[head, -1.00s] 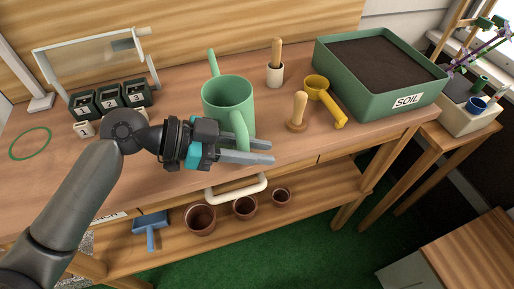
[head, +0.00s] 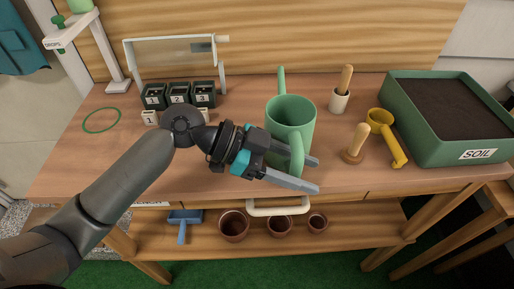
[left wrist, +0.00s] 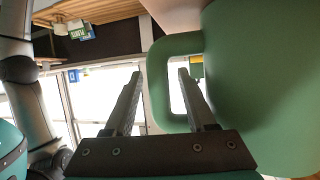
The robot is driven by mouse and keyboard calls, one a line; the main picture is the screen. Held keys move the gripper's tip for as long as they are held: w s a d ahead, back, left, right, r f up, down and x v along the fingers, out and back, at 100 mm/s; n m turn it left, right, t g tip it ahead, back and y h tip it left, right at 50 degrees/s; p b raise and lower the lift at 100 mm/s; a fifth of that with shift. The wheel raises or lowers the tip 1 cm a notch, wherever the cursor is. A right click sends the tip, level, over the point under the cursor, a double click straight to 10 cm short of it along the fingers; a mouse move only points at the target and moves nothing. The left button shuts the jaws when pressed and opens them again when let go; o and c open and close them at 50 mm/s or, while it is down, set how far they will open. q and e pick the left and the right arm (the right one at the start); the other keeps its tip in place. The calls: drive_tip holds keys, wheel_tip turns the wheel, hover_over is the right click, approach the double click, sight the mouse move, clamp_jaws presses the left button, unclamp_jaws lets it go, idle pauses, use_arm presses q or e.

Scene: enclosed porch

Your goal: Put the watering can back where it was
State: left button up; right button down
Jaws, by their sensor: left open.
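The green watering can (head: 289,122) stands upright on the wooden workbench, with its spout at the back and its handle (head: 297,155) toward me. My left gripper (head: 316,174) is open at the handle, with one finger on each side of it. In the left wrist view the fingers (left wrist: 160,74) straddle the handle's upright bar (left wrist: 157,88), and one overlaps the loop's opening. Whether they touch the bar cannot be told. A thin green ring (head: 101,120) lies flat and empty on the bench at the left. My right gripper is out of view.
Numbered dark boxes (head: 179,95) stand between the ring and the can, before a clear-panelled frame (head: 170,59). Right of the can are a wooden-handled tool in a white cup (head: 339,100), a wooden tamper (head: 355,144), a yellow scoop (head: 388,136) and a green soil tray (head: 450,137).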

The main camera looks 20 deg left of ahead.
use_arm(q)
drive_tip(key=v, duration=1)
drive_tip(key=shift+a+r, duration=0.25)
drive_tip(key=shift+a, duration=0.05)
drive_tip(key=shift+s, duration=0.1)
idle(0.4)
